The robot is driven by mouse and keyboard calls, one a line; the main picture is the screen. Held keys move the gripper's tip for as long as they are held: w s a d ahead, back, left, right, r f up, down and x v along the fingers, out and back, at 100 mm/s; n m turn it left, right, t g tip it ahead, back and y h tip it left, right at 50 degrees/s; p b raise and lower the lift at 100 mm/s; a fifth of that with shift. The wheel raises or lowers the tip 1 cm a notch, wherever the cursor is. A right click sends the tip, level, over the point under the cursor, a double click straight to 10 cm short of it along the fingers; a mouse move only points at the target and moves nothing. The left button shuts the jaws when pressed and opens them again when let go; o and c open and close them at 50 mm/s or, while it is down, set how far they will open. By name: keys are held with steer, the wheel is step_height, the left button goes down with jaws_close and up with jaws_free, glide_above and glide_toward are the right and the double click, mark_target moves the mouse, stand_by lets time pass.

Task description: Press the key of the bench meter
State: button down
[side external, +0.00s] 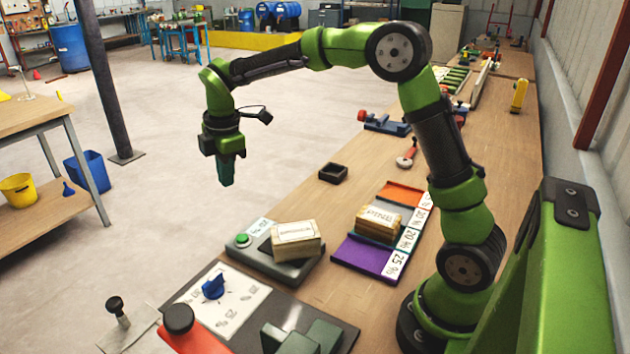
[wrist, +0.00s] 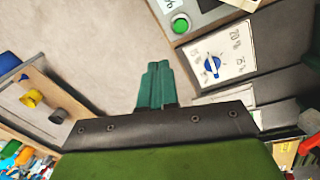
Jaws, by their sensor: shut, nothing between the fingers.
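The bench meter (side external: 290,270) is a dark flat unit on the bench with a pale display (side external: 261,229) and a round green key (side external: 243,240) at its left corner. A wooden block with a paper label (side external: 296,238) lies on top of it. The green key also shows in the wrist view (wrist: 180,25), up and to the right of my fingertips. My gripper (side external: 226,182) has teal fingers, closed together and empty, pointing down. It hangs in the air above and apart from the key. The fingers also show in the wrist view (wrist: 157,66).
A dial panel with a blue knob (side external: 213,286) sits in front of the meter. A coloured tray (side external: 362,262) holding another labelled block (side external: 378,222) lies right of the meter. A small black dish (side external: 333,173) is behind.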

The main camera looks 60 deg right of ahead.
mark_target(243, 237)
steer(key=shift+s+a+r+n+g, duration=0.15)
steer(key=shift+s+n+g, duration=0.2)
steer(key=shift+n, duration=0.3)
steer(key=shift+s+r+n+g, duration=0.15)
steer(key=shift+s+n, duration=0.25)
steer(key=shift+n, duration=0.3)
steer(key=shift+s+a+r+n+g, duration=0.1)
steer(key=shift+s+r+n+g, duration=0.1)
steer(key=shift+s+n, duration=0.35)
steer(key=shift+w+f, duration=0.1)
steer(key=shift+w, duration=0.1)
step_height(243, 237, down, 14)
steer(key=shift+s+d+f, duration=0.1)
steer(key=shift+s+f, duration=0.05)
steer(key=shift+f, duration=1)
step_height(243, 237, up, 15)
steer(key=shift+w, duration=0.35)
steer(key=shift+r, duration=0.1)
